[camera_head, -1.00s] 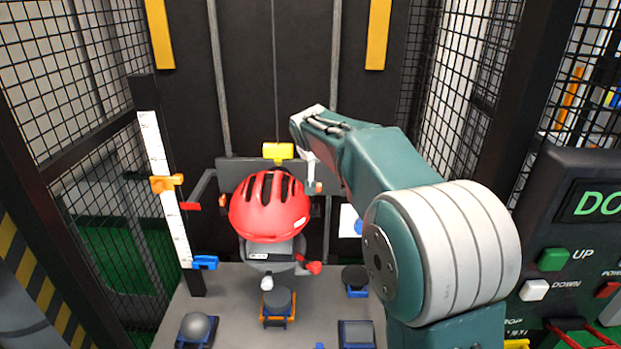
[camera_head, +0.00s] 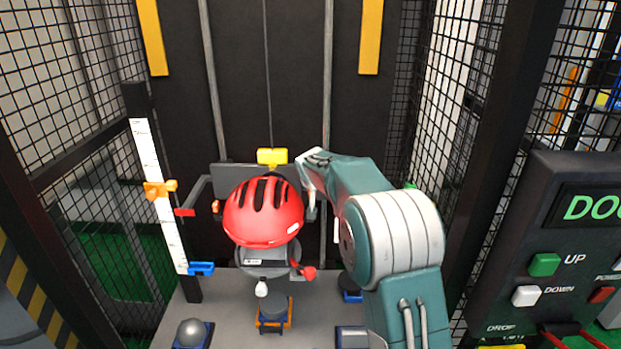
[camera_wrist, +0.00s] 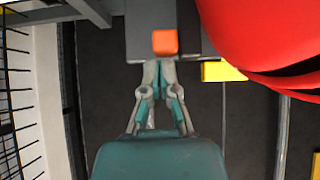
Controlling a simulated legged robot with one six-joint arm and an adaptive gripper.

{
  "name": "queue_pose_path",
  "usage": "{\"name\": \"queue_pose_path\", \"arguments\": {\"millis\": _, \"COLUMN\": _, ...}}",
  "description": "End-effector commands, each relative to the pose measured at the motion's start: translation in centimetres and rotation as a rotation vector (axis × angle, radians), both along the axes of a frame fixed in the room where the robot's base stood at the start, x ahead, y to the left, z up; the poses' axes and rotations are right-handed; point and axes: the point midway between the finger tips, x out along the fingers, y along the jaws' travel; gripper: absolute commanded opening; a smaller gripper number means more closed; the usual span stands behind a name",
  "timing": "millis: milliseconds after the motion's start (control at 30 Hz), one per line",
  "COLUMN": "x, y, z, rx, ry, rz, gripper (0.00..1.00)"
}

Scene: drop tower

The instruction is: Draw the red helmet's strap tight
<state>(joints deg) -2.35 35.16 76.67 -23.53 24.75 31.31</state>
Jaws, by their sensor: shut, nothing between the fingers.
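The red helmet (camera_head: 263,212) sits on a grey headform (camera_head: 262,260) in front of the tower's carriage. A red knob on a short dark piece (camera_head: 308,272) sticks out at the headform's lower right, and a white tab (camera_head: 262,288) hangs below its front. I cannot tell which of these belongs to the strap. My gripper (camera_head: 311,214) is just right of the helmet, pointing down, shut and empty. In the wrist view its fingertips (camera_wrist: 158,64) are together, close to an orange block (camera_wrist: 165,42) on the grey carriage; contact is unclear. The helmet (camera_wrist: 265,40) fills the upper right there.
A yellow block (camera_head: 272,157) tops the carriage. A white scale with orange (camera_head: 160,189) and blue (camera_head: 201,268) markers stands left. Anvils, including one on an orange-edged base (camera_head: 273,312), are below. Mesh walls flank the tower; a control panel (camera_head: 570,250) is at right.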

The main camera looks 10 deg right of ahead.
Motion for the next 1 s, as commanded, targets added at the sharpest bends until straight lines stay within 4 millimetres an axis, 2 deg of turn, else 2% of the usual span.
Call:
{"name": "queue_pose_path", "arguments": {"millis": 333, "x": 0.0, "y": 0.5, "z": -0.3, "rx": -0.003, "ry": 0.001, "rz": 0.001, "gripper": 0.00}}
{"name": "queue_pose_path", "arguments": {"millis": 533, "x": 0.1, "y": 0.3, "z": -3.2, "rx": -0.004, "ry": 0.005, "rz": -0.001, "gripper": 0.00}}
{"name": "queue_pose_path", "arguments": {"millis": 633, "x": 0.1, "y": 0.2, "z": -4.1, "rx": -0.003, "ry": 0.003, "rz": 0.001, "gripper": 0.00}}
{"name": "queue_pose_path", "arguments": {"millis": 1000, "x": 0.0, "y": 0.4, "z": -4.0, "rx": -0.002, "ry": 0.000, "rz": 0.001, "gripper": 0.00}}
